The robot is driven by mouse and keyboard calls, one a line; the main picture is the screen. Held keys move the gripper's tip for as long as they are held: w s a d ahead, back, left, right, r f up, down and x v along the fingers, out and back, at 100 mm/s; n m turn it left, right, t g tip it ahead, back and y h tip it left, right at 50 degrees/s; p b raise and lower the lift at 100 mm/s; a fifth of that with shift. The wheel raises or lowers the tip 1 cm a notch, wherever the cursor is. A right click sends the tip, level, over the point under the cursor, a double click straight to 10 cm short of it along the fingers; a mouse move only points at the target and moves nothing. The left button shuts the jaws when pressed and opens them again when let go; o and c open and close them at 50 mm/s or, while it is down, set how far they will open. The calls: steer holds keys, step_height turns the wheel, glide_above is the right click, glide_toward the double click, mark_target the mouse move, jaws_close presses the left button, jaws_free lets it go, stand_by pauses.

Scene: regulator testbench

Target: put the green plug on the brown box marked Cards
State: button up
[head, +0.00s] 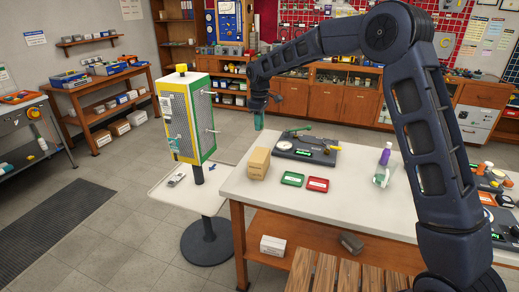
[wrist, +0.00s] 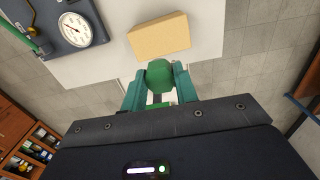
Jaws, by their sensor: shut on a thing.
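The green plug (wrist: 160,74) is between the teal fingers of my gripper (wrist: 158,84) in the wrist view. The fingers are shut on it. The brown box (head: 258,163) stands at the left end of the white workbench in the head view. In the wrist view the box (wrist: 158,37) lies just beyond the plug, with its plain top showing. No Cards marking is readable. The plug is too small to make out there.
The workbench (head: 232,185) carries a green tray (head: 292,179) and a red tray (head: 318,185) right of the box. Behind them is a dark test rig (head: 306,151) with a gauge (wrist: 76,29). A yellow-framed mesh cabinet (head: 188,118) stands close on the left.

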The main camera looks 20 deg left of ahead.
mark_target(259, 154)
step_height(259, 154, down, 12)
steer(key=shift+f, duration=0.15)
stand_by(0.4)
steer(key=shift+f, duration=0.1)
steer(key=o, duration=0.9)
steer(key=shift+o, duration=0.2)
step_height(259, 154, up, 12)
steer(key=shift+r, duration=0.1)
